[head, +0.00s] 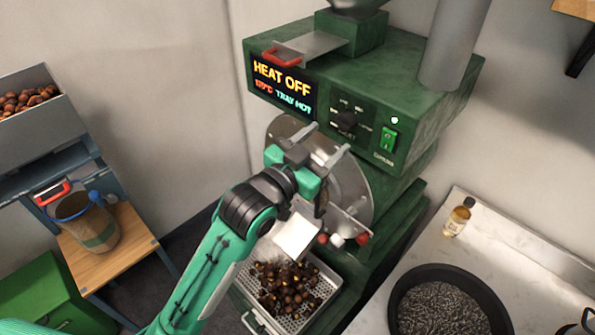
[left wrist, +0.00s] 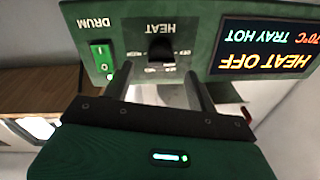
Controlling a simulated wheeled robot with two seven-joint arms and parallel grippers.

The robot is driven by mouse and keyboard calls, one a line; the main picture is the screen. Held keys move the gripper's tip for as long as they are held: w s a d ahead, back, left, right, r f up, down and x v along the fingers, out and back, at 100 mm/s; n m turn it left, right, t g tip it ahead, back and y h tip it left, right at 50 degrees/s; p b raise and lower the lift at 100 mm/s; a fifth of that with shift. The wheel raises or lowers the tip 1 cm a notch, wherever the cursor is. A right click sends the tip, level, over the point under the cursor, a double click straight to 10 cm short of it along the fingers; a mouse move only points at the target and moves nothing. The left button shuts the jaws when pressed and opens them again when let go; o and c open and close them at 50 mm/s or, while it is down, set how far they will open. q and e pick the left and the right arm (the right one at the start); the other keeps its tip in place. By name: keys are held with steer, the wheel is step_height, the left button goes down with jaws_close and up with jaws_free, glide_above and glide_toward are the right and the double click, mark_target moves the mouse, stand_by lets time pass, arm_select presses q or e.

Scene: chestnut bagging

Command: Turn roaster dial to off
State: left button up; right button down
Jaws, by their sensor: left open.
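The green roaster (head: 402,75) has a black heat dial (head: 346,121) on its front panel. The dial also shows upside down in the left wrist view (left wrist: 160,48). The display (head: 282,86) reads "HEAT OFF" and "TRAY HOT". My left gripper (head: 322,144) is open and empty in front of the panel. In the left wrist view its two fingers (left wrist: 158,82) point at the panel, with the dial seen between and beyond their tips. The fingers look apart from the dial. My right gripper is not clearly in view.
A green lit drum switch (head: 388,139) sits right of the dial. Below my left arm is a perforated tray (head: 247,287) of roasted chestnuts. A black pan (head: 398,283) and a small bottle (head: 457,219) stand on the counter at right. A bucket (head: 88,225) stands at left.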

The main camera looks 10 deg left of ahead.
arm_select(q)
steer(key=b+v, duration=0.2)
steer(key=v, duration=0.6)
steer(key=shift+s+a+b, duration=0.2)
steer(key=shift+s+b, duration=0.15)
steer(key=shift+b, duration=0.05)
